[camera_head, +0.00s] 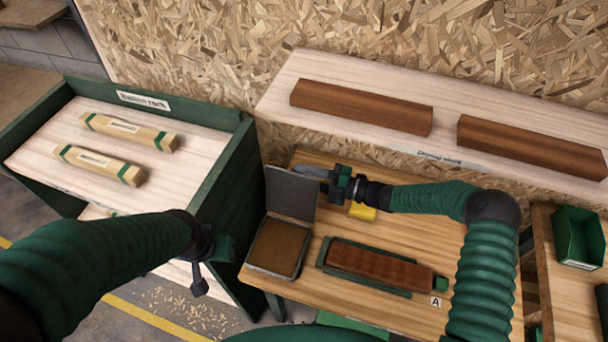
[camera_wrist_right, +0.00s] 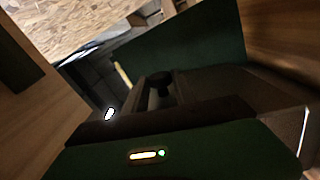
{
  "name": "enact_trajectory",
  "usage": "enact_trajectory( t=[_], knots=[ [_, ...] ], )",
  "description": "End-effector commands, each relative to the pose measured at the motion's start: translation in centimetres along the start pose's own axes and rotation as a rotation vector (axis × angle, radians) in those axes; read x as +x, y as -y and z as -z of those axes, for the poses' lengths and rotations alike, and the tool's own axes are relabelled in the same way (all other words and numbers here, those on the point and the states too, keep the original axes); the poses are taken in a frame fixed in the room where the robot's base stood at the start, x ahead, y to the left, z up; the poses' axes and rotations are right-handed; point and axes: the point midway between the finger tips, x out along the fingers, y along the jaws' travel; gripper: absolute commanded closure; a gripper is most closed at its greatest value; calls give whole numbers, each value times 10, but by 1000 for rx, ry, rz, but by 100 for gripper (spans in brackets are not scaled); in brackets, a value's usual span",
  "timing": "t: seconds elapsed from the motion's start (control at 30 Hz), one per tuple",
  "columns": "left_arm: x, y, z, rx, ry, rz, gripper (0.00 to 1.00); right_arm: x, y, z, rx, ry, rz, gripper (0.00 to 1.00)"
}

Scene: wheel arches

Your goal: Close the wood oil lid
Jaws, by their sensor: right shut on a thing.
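The wood oil box (camera_head: 278,248) stands at the left end of the wooden workbench, with a brown surface inside. Its grey lid (camera_head: 290,195) stands up, open, at the box's back edge. My right gripper (camera_head: 318,173) is at the lid's upper right corner and is shut on the lid; the fingertips are small and partly hidden. The right wrist view is dark, and I cannot make out the lid there. My left gripper (camera_head: 207,272) hangs left of the box, apart from it; its fingers are not clear.
A brown wood block (camera_head: 380,263) lies in a green holder right of the box. A yellow block (camera_head: 362,212) lies under my right wrist. Two dark beams rest on the back shelf (camera_head: 290,82). A green-sided rack (camera_head: 215,170) with wrapped bars stands left.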

Motion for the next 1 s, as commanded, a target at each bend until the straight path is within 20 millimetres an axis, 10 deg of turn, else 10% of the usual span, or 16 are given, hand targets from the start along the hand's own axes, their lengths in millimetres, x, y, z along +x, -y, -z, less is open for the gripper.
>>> enact_trajectory(
  t=[1.0],
  knots=[
    [10, 0, -2, 0, 0, 0, 64, 0, 5, -5, -22, 5, 10, 100]
  ],
)
